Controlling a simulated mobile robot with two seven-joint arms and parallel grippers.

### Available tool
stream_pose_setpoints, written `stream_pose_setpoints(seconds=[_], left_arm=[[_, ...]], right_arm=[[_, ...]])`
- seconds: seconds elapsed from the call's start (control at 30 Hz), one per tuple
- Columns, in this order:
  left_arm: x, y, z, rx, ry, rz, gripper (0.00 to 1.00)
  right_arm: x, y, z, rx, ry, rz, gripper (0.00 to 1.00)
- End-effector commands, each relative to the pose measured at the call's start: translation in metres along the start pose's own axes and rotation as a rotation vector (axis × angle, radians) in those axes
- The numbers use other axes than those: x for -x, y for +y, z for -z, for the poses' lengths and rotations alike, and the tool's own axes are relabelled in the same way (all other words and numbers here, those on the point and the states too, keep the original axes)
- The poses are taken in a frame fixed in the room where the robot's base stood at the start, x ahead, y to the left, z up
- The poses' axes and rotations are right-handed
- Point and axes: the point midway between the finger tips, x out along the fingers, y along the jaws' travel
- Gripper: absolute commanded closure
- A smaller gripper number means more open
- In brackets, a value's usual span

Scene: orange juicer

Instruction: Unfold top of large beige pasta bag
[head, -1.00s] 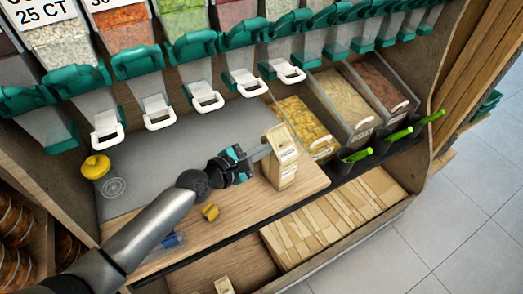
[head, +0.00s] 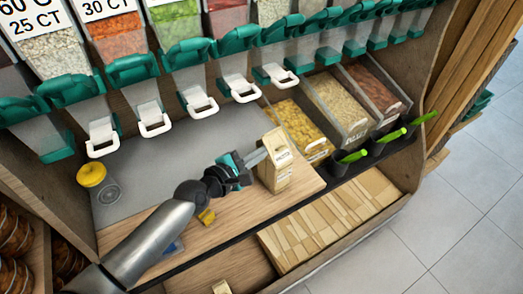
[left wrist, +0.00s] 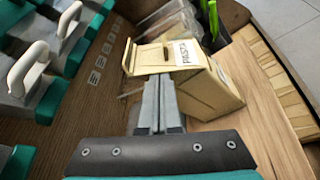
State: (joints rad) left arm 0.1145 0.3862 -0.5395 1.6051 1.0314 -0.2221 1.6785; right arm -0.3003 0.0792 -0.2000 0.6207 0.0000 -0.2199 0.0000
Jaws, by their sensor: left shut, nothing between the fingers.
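The large beige pasta bag (head: 275,172) stands upright on the wooden counter in the head view. In the left wrist view the bag (left wrist: 215,95) fills the upper middle, with its top folded over and a white PASTA label on the fold. My left gripper (head: 262,154) is shut and empty at the left side of the bag, near its top. In the left wrist view its closed fingertips (left wrist: 160,80) lie against or just under the folded flap; I cannot tell whether they touch. My right gripper is not in view.
Clear bins of pasta (head: 295,120) stand right behind the bag, with green-handled scoops (head: 352,157) beside them. Dispensers with white handles (head: 240,88) hang above. A yellow round object (head: 91,174) sits on the grey mat at left.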

Motion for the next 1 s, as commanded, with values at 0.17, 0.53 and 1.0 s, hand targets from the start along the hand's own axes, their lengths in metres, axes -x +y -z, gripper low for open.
stream_pose_setpoints(seconds=[0.17,0.53,1.0], left_arm=[[0.002,0.001,-0.007,-0.113,-0.001,-0.041,1.00],[0.008,-0.003,-0.024,-0.448,-0.001,-0.157,1.00],[0.014,-0.013,-0.040,-0.809,-0.001,-0.283,1.00]], right_arm=[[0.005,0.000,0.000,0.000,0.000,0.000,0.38],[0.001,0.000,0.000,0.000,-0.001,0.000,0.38],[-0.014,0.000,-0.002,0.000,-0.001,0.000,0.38]])
